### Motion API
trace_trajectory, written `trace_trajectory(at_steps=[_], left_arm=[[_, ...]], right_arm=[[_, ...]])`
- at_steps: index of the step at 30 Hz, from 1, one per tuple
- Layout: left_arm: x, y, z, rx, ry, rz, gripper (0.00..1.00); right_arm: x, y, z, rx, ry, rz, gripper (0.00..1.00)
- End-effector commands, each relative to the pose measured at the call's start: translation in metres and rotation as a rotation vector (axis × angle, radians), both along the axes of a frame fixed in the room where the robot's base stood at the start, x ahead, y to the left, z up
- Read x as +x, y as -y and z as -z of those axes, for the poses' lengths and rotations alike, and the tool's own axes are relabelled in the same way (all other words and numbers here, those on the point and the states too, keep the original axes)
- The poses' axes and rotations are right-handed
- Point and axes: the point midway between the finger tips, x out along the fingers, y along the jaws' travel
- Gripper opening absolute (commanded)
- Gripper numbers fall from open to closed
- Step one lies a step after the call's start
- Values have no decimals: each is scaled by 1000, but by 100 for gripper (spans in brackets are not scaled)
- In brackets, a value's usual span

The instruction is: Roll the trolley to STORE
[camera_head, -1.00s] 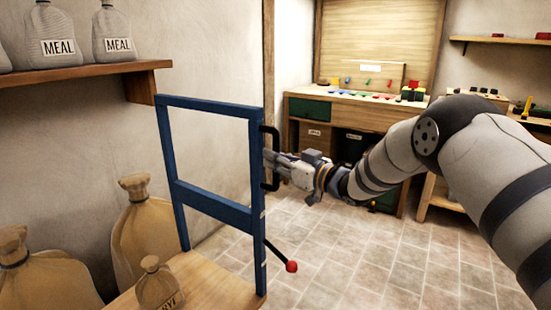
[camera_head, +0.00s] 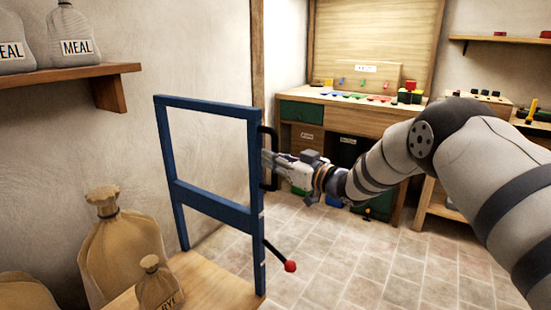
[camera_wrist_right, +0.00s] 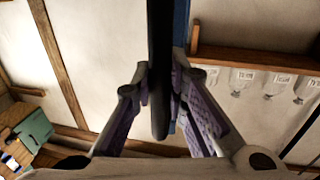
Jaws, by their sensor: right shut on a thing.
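The trolley shows as a blue upright frame (camera_head: 215,215) with a wooden deck (camera_head: 210,282). A black handle (camera_head: 273,140) is fixed on the right post of the frame, and a lever with a red knob (camera_head: 290,266) sticks out lower down. A small sack marked RYE (camera_head: 158,286) stands on the deck. My right gripper (camera_head: 270,160) is shut on the black handle. In the right wrist view the handle (camera_wrist_right: 160,70) runs between the two fingers (camera_wrist_right: 162,100). My left gripper is in neither view. No STORE sign is readable here.
A shelf (camera_head: 60,77) with MEAL sacks (camera_head: 72,38) is on the left wall. Large sacks (camera_head: 125,250) stand on the floor beside the trolley. A workbench (camera_head: 300,98) stands ahead, with a side bench (camera_head: 450,200) at right. Tiled floor (camera_head: 390,265) is clear between.

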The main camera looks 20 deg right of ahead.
Motion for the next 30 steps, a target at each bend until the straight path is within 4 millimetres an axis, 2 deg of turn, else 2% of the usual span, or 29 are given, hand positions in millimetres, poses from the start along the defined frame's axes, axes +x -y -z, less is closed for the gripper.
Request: trace_trajectory(at_steps=[13,14,16,26,30], left_arm=[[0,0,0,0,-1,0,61],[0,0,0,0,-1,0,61],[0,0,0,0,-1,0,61],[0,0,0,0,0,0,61],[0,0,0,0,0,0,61]], right_arm=[[1,5,1,-3,-3,11,0],[1,5,1,-3,-3,12,18],[1,5,0,-1,-3,11,34],[-1,4,0,-1,-2,7,35],[-22,15,0,2,-4,8,35]])
